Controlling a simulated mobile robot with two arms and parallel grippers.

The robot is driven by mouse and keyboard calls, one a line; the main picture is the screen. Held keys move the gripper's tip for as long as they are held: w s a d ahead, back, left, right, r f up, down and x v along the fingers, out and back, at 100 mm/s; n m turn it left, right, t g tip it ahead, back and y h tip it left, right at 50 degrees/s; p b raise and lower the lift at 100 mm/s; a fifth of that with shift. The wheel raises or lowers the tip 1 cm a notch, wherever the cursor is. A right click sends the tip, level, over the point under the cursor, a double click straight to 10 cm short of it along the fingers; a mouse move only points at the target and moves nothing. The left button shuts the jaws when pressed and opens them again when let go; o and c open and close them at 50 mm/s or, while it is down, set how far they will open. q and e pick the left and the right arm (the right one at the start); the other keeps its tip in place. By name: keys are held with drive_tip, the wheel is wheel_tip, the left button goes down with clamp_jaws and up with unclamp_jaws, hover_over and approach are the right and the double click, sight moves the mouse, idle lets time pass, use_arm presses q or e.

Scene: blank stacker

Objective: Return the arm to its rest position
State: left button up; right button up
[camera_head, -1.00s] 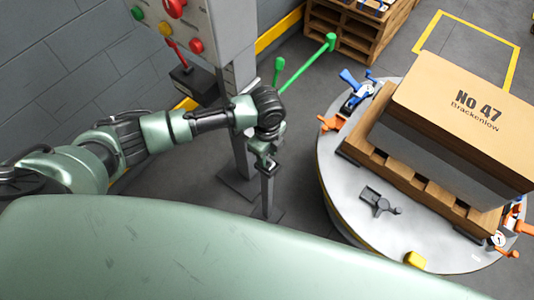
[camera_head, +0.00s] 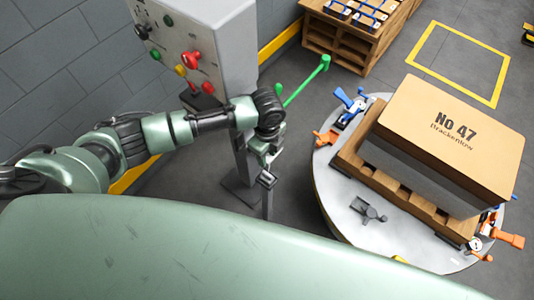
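My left arm comes in from the left, bent at the elbow, with its forearm reaching toward the middle of the view. My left gripper (camera_head: 266,172) hangs below the wrist, pointing down, in front of a thin grey post. It is small here, and I cannot tell whether its fingers are open or shut. No held object shows. My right arm and gripper are not in view.
A grey control box (camera_head: 205,40) with coloured buttons stands behind my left forearm. A green lever (camera_head: 309,80) is near the gripper. At right, a round table (camera_head: 335,205) bears a pallet (camera_head: 405,197) with a box marked No 47 (camera_head: 450,125).

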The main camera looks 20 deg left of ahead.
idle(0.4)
use_arm(q)
drive_tip(key=s+d+r+n+t+h, duration=0.2)
drive_tip(key=s+d+r+n+h, duration=0.2)
drive_tip(key=s+d+n, duration=0.5)
drive_tip(key=s+a+r+n+t+y, duration=0.1)
drive_tip(key=s+a+r+n+y, duration=0.1)
drive_tip(key=s+a+n, duration=0.5)
drive_tip(key=s+a+r+n+t+y, duration=0.1)
drive_tip(key=s+a+n+y, duration=0.2)
drive_tip(key=a, duration=0.6)
wheel_tip(320, 180, down, 24)
drive_tip(key=s+f+g+h, duration=0.1)
drive_tip(key=g, duration=0.1)
drive_tip(key=s+a+f+g, duration=0.1)
drive_tip(key=s+a+f, duration=0.2)
drive_tip(key=s+f, duration=1.3)
drive_tip(key=shift+s+f+n, duration=0.2)
drive_tip(key=shift+f+n, duration=0.1)
